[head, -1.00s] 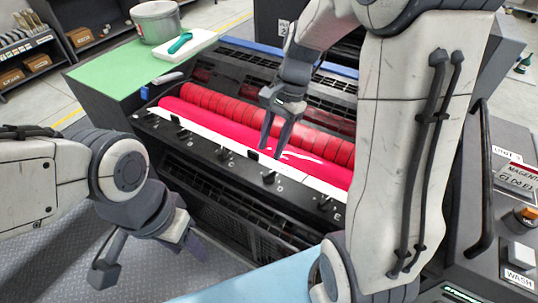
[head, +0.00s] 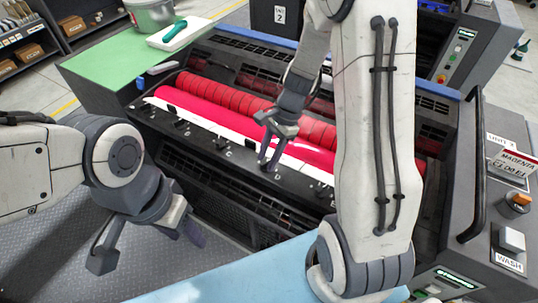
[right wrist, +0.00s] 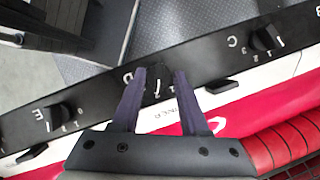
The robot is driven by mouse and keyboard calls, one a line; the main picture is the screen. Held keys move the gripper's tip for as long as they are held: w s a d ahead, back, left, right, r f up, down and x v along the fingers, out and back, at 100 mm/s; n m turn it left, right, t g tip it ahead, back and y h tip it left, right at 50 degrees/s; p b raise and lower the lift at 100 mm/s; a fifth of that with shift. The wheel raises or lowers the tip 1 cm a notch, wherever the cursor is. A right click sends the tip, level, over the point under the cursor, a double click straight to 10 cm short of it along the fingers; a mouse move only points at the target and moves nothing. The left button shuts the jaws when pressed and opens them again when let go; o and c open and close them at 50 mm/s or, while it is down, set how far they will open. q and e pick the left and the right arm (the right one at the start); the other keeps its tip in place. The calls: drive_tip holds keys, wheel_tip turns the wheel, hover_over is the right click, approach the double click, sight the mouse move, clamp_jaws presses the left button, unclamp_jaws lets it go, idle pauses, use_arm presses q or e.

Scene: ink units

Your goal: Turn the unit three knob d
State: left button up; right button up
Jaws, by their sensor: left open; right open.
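Knob D (right wrist: 158,88) is a black knob on the black rail of the unit with magenta ink. In the right wrist view it lies between the two fingers of my right gripper (right wrist: 160,74), partly hidden, beside its white letter D. My right gripper (head: 267,164) is open, with its fingertips down at the rail in the head view; whether they touch the knob I cannot tell. Knob C (right wrist: 265,38) and knob E (right wrist: 54,116) stand on either side along the rail. My left gripper (head: 150,250) is open and empty, low at the left, away from the rail.
A magenta roller (head: 207,113) and a red segmented roller (head: 235,99) run behind the rail. A green top (head: 115,67) carries a white tray with a teal tool and a pot. A light blue surface (head: 225,277) is in front. A WASH button (head: 511,239) is at right.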

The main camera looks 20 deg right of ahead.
clamp_jaws()
drive_tip(key=shift+d, duration=0.1)
